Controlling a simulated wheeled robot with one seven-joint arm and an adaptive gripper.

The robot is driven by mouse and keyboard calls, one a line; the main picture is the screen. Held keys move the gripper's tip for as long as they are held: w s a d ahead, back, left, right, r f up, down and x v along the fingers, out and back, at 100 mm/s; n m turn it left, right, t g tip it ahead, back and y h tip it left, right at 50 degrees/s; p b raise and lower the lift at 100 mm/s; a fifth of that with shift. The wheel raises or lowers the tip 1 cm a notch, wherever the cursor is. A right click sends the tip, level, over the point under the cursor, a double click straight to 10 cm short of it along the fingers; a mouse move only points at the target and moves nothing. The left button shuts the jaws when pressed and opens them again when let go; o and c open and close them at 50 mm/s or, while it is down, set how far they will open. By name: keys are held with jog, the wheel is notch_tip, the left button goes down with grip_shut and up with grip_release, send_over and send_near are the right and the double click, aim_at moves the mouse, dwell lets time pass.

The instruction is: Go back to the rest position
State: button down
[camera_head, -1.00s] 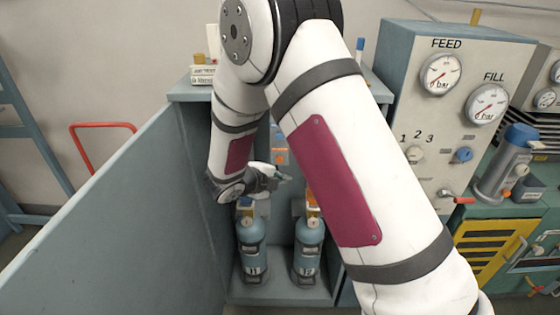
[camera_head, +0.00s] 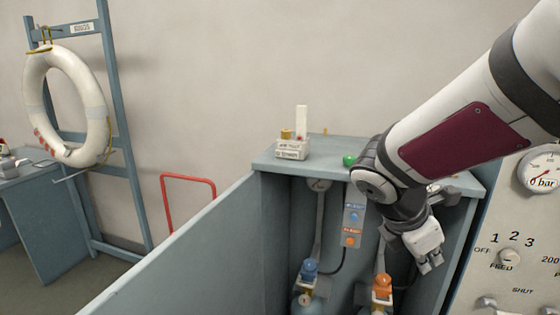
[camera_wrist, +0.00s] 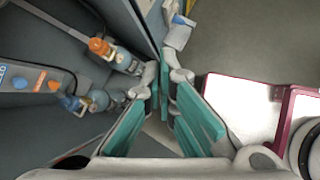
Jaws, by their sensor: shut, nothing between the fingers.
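My gripper (camera_head: 430,260) shows in the head view at the right of the open cabinet, in front of its inside, pointing down. In the wrist view its teal-padded fingers (camera_wrist: 163,80) meet near the tips, with nothing held. In the head view, two gas cylinders stand low in the cabinet (camera_head: 272,210), one with a blue valve (camera_head: 309,268) and one with an orange valve (camera_head: 382,285). The wrist view shows the orange valve (camera_wrist: 98,46) and the blue valve (camera_wrist: 70,103) left of the fingers. The cylinder bodies are mostly cut off in the head view.
The open cabinet door (camera_head: 185,265) stands out at the left. A small panel with blue and orange buttons (camera_head: 353,225) is inside. A gauge panel (camera_head: 515,250) is close at the right. A lifebuoy (camera_head: 68,105) and red rail (camera_head: 188,178) are further left.

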jog(key=s+a+r+m+t+y, duration=0.1)
jog(key=s+a+r+m+y, duration=0.2)
jog(key=s+m, duration=0.4)
jog(key=s+a+r+m+t+y, duration=0.2)
jog(key=s+m, duration=0.5)
jog(key=m, duration=0.5)
jog(key=shift+s+a+r+m+y, duration=0.4)
jog(key=shift+a+r+y, duration=0.15)
jog(key=shift+a+y, duration=0.45)
